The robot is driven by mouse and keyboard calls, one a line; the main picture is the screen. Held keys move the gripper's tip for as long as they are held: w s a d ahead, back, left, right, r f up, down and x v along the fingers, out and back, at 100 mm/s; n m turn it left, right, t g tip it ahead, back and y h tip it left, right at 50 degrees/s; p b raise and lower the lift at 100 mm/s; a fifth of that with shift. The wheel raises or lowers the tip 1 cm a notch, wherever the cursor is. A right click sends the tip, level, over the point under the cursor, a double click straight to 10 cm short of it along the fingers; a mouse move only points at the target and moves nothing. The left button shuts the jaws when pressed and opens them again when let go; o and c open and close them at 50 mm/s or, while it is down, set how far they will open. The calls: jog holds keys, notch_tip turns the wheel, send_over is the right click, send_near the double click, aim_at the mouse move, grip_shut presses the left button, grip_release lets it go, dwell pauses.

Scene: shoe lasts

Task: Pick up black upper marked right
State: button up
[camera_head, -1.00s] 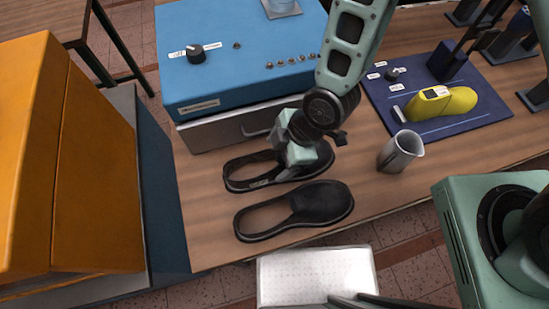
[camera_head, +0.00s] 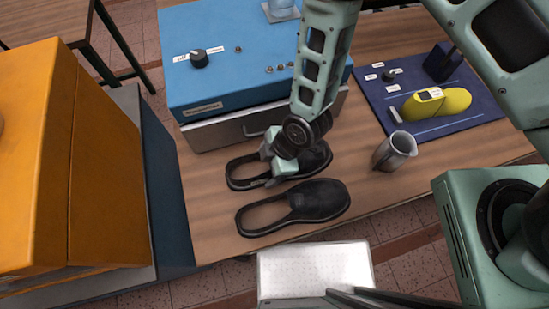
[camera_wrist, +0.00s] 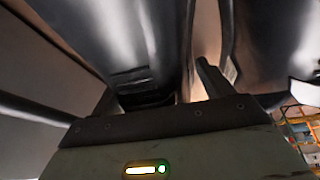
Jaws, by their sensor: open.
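Two black shoe uppers lie side by side on the wooden table. The back upper (camera_head: 315,160) is partly covered by my gripper (camera_head: 275,174), which is down at its opening. The front upper (camera_head: 318,202) lies uncovered, nearer the table's front edge. In the wrist view a dark upper (camera_wrist: 125,35) fills the space in front of my gripper (camera_wrist: 170,92), and another dark upper (camera_wrist: 285,40) is at the right. One finger shows between these two uppers; the other is hard to make out. The jaws are open. I cannot read a right or left mark on either upper.
A blue machine (camera_head: 245,75) with a grey drawer front stands just behind the uppers. A metal jug (camera_head: 394,152) stands to their right, with a yellow last (camera_head: 440,104) on a dark blue mat (camera_head: 395,110) behind. An orange cabinet (camera_head: 105,160) is at the left.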

jog(key=c, duration=0.8)
jog(key=shift+r, duration=0.1)
